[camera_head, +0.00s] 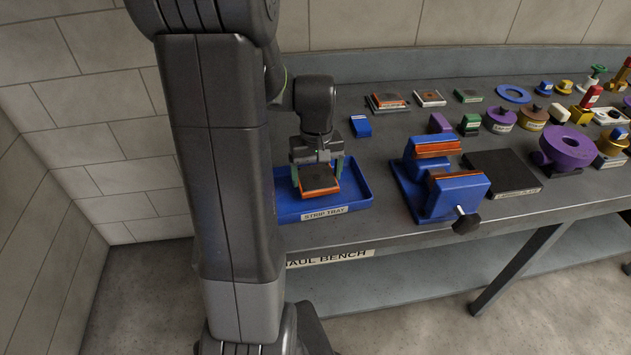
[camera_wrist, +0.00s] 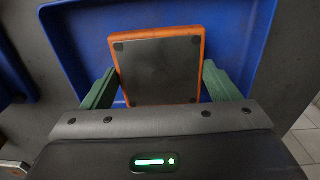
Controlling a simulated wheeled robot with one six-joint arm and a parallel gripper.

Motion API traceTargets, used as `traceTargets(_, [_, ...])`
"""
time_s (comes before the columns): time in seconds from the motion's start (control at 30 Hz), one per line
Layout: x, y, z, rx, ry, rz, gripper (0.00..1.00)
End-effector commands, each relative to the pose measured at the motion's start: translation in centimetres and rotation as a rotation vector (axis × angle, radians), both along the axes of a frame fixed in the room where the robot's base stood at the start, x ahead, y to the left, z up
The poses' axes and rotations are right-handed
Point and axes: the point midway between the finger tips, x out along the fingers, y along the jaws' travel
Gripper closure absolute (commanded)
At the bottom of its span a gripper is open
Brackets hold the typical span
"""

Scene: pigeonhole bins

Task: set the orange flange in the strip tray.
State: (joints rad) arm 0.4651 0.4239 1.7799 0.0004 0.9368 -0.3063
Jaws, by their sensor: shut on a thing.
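The orange flange (camera_head: 321,187) is a square plate with an orange edge and a dark top face. My gripper (camera_head: 317,170) points down over the blue strip tray (camera_head: 359,190) and is shut on the flange, which lies within the tray's walls. In the wrist view the flange (camera_wrist: 160,72) sits between the two green fingers, with the blue tray (camera_wrist: 72,50) around it. Whether the flange touches the tray floor is hard to tell.
A blue vise with orange jaws (camera_head: 440,185) stands right of the tray, with a dark flat block (camera_head: 500,172) beyond it. A small blue piece (camera_head: 361,126) lies behind the tray. Several coloured parts crowd the bench's right side.

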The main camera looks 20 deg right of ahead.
Motion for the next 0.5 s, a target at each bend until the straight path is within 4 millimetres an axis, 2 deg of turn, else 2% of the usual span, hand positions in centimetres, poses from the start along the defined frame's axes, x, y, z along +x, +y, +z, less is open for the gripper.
traceTargets(0.1, [0.0, 0.0, -1.7, 0.001, 0.003, 0.001, 0.65])
traceTargets(0.2, [0.0, 0.0, -2.7, 0.000, 0.002, 0.001, 0.65])
traceTargets(0.5, [0.0, 0.0, -2.9, 0.000, -0.001, 0.001, 0.65])
